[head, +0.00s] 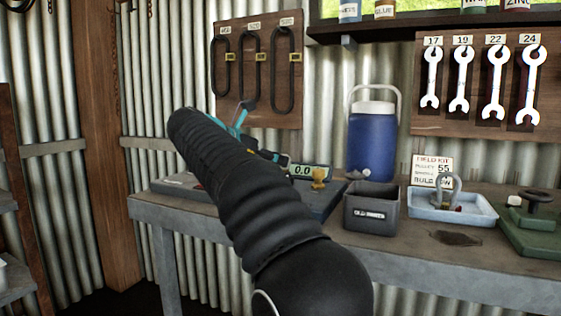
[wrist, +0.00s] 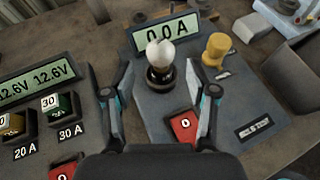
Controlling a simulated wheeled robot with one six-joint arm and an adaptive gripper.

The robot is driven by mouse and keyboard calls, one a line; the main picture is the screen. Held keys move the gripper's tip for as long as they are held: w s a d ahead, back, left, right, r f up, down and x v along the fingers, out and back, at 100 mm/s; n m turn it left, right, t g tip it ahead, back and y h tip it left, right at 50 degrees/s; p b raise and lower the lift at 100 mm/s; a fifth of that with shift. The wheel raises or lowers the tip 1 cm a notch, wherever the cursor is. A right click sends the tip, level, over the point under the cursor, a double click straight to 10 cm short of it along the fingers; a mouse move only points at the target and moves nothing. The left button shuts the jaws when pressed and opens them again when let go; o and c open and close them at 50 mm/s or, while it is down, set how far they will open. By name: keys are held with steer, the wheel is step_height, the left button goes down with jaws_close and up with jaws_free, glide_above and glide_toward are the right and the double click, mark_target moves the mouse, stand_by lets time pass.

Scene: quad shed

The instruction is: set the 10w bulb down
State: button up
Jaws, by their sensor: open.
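A white round bulb (wrist: 160,53) stands upright in a dark round socket (wrist: 159,79) on a grey test board (wrist: 205,128) in the wrist view. No wattage marking on the bulb is readable. My gripper (wrist: 158,92) is open, with one finger on each side of the socket and bulb. Neither finger visibly touches the bulb. In the head view my arm hides the bulb and most of the gripper; only teal parts of the gripper show. The test board's display (head: 308,171) reads 0.0.
A yellow knob (wrist: 216,49) stands right of the bulb, and a red switch marked 0 (wrist: 184,126) lies nearer. A dark grey bin (head: 371,207), a blue tray (head: 452,205) and a blue cooler (head: 372,142) stand on the bench to the right.

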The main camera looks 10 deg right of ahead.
steer(key=p+v, duration=0.1)
steer(key=v, duration=0.6)
steer(key=shift+r, duration=0.1)
steer(key=shift+a, duration=0.1)
steer(key=shift+s, duration=0.1)
stand_by(1.8)
